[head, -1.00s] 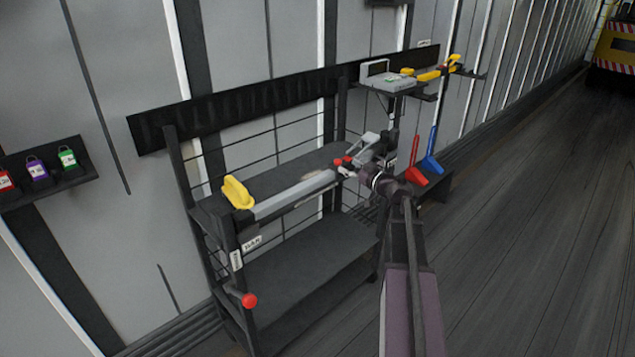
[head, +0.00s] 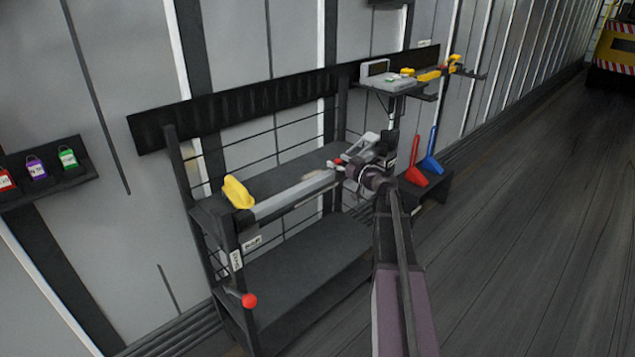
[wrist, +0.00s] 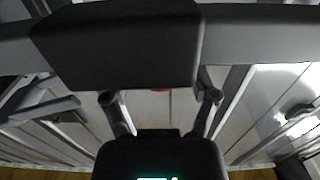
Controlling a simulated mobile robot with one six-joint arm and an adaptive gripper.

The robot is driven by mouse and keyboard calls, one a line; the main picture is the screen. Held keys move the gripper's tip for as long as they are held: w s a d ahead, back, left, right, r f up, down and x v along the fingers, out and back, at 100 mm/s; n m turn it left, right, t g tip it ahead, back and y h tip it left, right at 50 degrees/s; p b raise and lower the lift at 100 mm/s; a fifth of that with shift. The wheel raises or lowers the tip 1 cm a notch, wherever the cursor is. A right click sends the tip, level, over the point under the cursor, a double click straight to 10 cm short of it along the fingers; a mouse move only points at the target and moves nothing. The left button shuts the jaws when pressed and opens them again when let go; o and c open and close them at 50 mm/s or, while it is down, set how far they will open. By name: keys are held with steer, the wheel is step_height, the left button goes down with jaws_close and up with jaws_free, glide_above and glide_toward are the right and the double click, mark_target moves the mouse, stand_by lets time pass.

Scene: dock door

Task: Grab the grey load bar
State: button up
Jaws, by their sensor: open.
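The grey load bar (head: 295,197) lies along the front edge of the rack's upper shelf in the head view. A yellow piece (head: 238,192) sits at its left end. Its right part is hidden behind my arm. In the wrist view the bar (wrist: 255,35) crosses the top of the picture, with a wide dark sleeve (wrist: 120,45) around its middle. My gripper (wrist: 161,97) is open and empty, its two fingers apart just below the sleeve in that view. In the head view my gripper (head: 342,167) is at the bar's right part; contact cannot be told.
The dark rack has a clear lower shelf (head: 305,275) and a red knob (head: 249,300) at its front left. A grey scale-like device (head: 385,80) stands on a small shelf behind. A red scoop (head: 414,173) and a blue one (head: 432,163) stand to the right. Open floor lies right.

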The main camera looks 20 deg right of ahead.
stand_by(0.4)
jaws_close()
steer(key=shift+r, duration=0.25)
step_height(320, 180, up, 17)
steer(key=p, duration=1.8)
steer(key=shift+r, duration=0.2)
stand_by(0.5)
